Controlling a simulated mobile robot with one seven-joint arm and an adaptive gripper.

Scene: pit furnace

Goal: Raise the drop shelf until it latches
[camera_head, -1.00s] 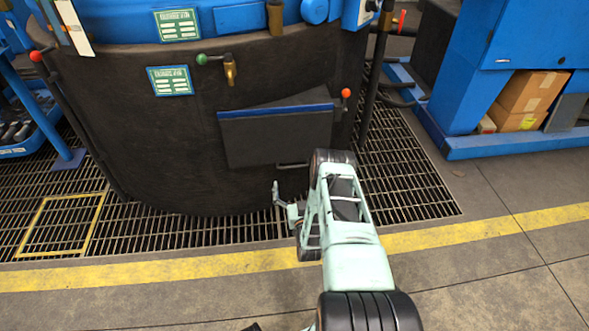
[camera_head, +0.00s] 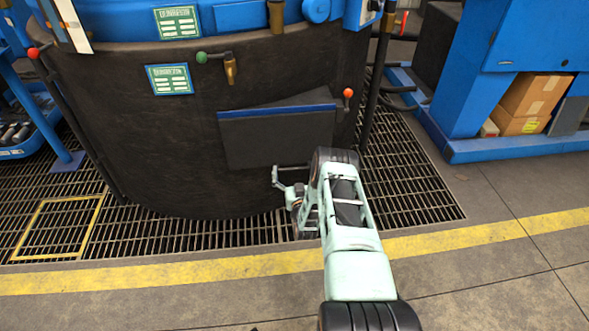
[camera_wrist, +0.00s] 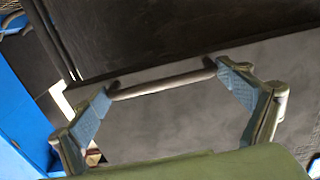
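The drop shelf (camera_head: 278,140) is a dark flat panel with a blue top edge. It hangs down against the front of the dark furnace wall. My gripper (camera_head: 290,172) is at the shelf's lower edge. In the wrist view, the dark panel (camera_wrist: 150,30) fills the top, and a grey bar handle (camera_wrist: 165,86) runs below its edge. My gripper (camera_wrist: 163,92) is open there, one fingertip near each end of the bar. I cannot tell whether the fingers touch it. In the head view the handle is hard to make out beside my fingers.
A red-knobbed lever (camera_head: 348,93) stands right of the shelf, and a green-knobbed valve (camera_head: 201,57) is above left. Floor grating (camera_head: 415,180) and a yellow line (camera_head: 150,275) lie in front. A blue cabinet with cardboard boxes (camera_head: 530,98) is at right.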

